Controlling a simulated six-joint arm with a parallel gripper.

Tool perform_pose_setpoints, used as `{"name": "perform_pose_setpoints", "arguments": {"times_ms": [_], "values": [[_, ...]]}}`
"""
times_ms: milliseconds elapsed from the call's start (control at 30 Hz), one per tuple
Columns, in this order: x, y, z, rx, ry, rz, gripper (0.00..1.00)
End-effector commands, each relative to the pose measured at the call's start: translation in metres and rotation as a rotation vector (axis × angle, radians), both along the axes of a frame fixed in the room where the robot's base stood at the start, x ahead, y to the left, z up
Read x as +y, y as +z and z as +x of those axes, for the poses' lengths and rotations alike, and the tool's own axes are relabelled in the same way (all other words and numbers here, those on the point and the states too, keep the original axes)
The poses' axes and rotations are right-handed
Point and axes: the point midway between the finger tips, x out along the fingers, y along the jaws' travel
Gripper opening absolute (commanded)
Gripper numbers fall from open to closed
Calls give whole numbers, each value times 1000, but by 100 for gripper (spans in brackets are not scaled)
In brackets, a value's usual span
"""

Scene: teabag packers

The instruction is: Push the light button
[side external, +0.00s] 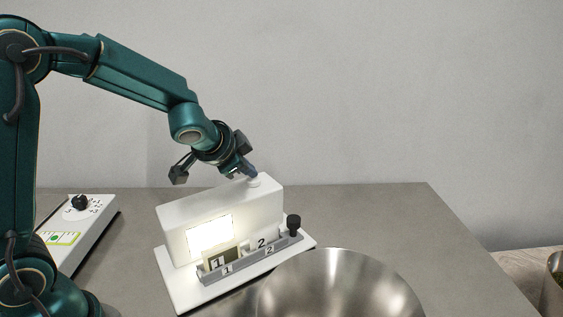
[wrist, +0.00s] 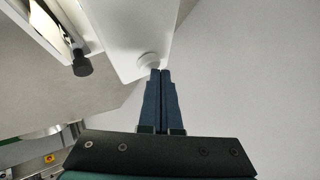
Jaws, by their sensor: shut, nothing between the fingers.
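The light button is a round white knob (side external: 254,181) on top of the white box (side external: 178,216), near its right end. It also shows in the wrist view (wrist: 149,60), at the top centre. A lit panel (side external: 210,235) glows on the front of the box. My gripper (side external: 254,173) is shut and empty, pointing down at the button. In the wrist view its fingertips (wrist: 160,71) are at the button's edge. I cannot tell for sure whether they touch it.
A grey rack (side external: 213,276) with cards numbered 1 and 2 stands before the box, with a black knob (side external: 294,222) at its right end. A metal bowl (side external: 340,285) is in front. A control box with a dial (side external: 81,203) is at left. The table's right side is clear.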

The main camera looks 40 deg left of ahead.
Motion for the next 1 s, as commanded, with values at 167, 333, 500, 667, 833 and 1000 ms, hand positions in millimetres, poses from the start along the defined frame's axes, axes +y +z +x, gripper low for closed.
{"name": "perform_pose_setpoints", "arguments": {"times_ms": [167,333,500,667,833,1000], "values": [[0,0,0,-1,-1,0,0],[1,6,1,-5,4,1,0],[1,23,1,-7,6,1,0],[1,38,1,-7,3,1,0],[1,54,1,-7,3,1,0],[0,61,1,-5,0,0,0]]}}
